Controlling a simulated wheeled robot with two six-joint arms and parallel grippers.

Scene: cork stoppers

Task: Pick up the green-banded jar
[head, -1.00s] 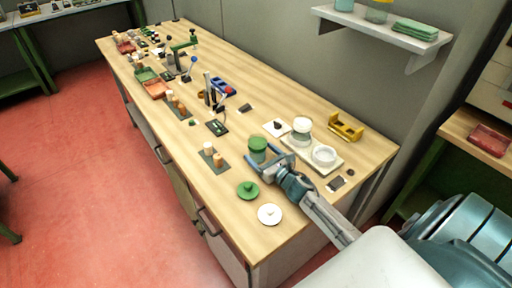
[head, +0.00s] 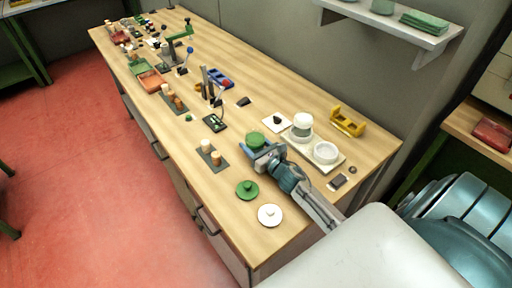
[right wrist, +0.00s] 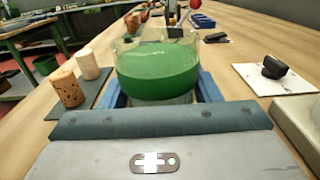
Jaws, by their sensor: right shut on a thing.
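The green-banded jar (head: 256,139) is near the front right part of the wooden bench. In the right wrist view the jar (right wrist: 158,72) is clear glass with a wide green band, upright between my blue fingers. My right gripper (head: 261,155) is shut on the jar from the near right side. In the head view the gripper hides the jar's lower part, and I cannot tell whether its base touches the bench. My left gripper is not in view.
A green lid (head: 247,190) and a white lid (head: 270,215) lie in front. A pale tray (head: 311,152) with a white-topped jar (head: 303,122) and white dish (head: 325,152) is right. Two corks (head: 211,151) stand left on a dark mat. A yellow holder (head: 347,122) is behind.

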